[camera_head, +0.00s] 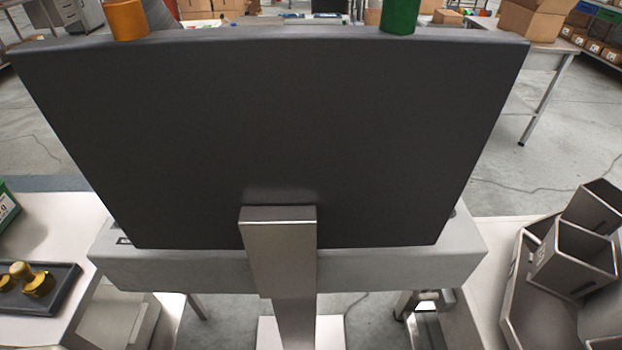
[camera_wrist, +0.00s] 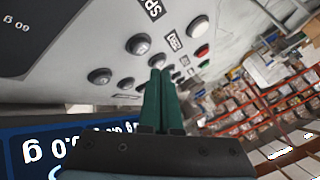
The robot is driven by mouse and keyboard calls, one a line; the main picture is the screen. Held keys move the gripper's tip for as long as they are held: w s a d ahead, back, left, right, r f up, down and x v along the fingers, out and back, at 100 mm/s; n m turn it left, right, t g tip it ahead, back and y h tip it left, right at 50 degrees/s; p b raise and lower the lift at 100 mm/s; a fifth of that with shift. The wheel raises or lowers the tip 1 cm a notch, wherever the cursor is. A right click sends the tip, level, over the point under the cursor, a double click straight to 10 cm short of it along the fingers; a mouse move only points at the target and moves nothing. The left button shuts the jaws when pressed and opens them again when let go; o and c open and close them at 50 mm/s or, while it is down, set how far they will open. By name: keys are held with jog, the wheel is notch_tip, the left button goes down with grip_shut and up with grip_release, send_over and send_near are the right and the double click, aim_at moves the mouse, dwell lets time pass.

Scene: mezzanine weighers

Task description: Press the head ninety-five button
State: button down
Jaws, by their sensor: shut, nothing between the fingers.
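My gripper (camera_wrist: 160,72) shows in the wrist view with its two green fingers pressed together and nothing between them. The fingertips overlap a grey panel (camera_wrist: 60,62) with several round buttons. A dark button (camera_wrist: 138,43) lies up and left of the tips, and another dark button (camera_wrist: 100,76) lies farther left. A pale button (camera_wrist: 198,25) and a red button (camera_wrist: 202,50) lie to the upper right. The fingers partly hide the buttons behind the tips. I cannot tell whether the tips touch one. The small labels are tilted and I cannot read a ninety-five on any.
In the head view a large dark panel (camera_head: 270,130) on a metal post (camera_head: 280,250) fills the middle. An orange cylinder (camera_head: 125,20) and a green cylinder (camera_head: 399,16) rise behind its top edge. Brass weights (camera_head: 38,280) stand at left; metal bins (camera_head: 572,258) stand at right.

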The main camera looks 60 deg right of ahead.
jog(key=shift+r, duration=1.6)
jog(key=w+a+r+n+t+h, duration=0.1)
jog(key=w+a+n+t, duration=0.2)
jog(key=w, duration=0.4)
jog(key=w+a+r+n+t+h, duration=0.1)
jog(key=w+n+t, duration=0.1)
jog(key=w+n, duration=0.35)
jog(key=w+a+r+n+t, duration=0.1)
jog(key=w+a+n+t, duration=0.15)
jog(key=w, duration=0.65)
jog(key=w+a+r+n+t+y, duration=0.1)
jog(key=w+a+n+t+y, duration=0.25)
jog(key=w+a+n, duration=0.6)
jog(key=a+n+y, duration=0.4)
jog(key=a+n, duration=0.5)
jog(key=a, duration=1.6)
jog(key=s+a+n+g, duration=0.2)
jog(key=s+a+n, duration=0.4)
jog(key=a, duration=0.1)
notch_tip(320, 180, down, 7)
jog(key=s+b, duration=0.1)
jog(key=b, duration=0.4)
jog(key=shift+s+r+g, duration=0.15)
jog(key=shift+s+g, duration=0.15)
jog(key=shift+s, duration=0.05)
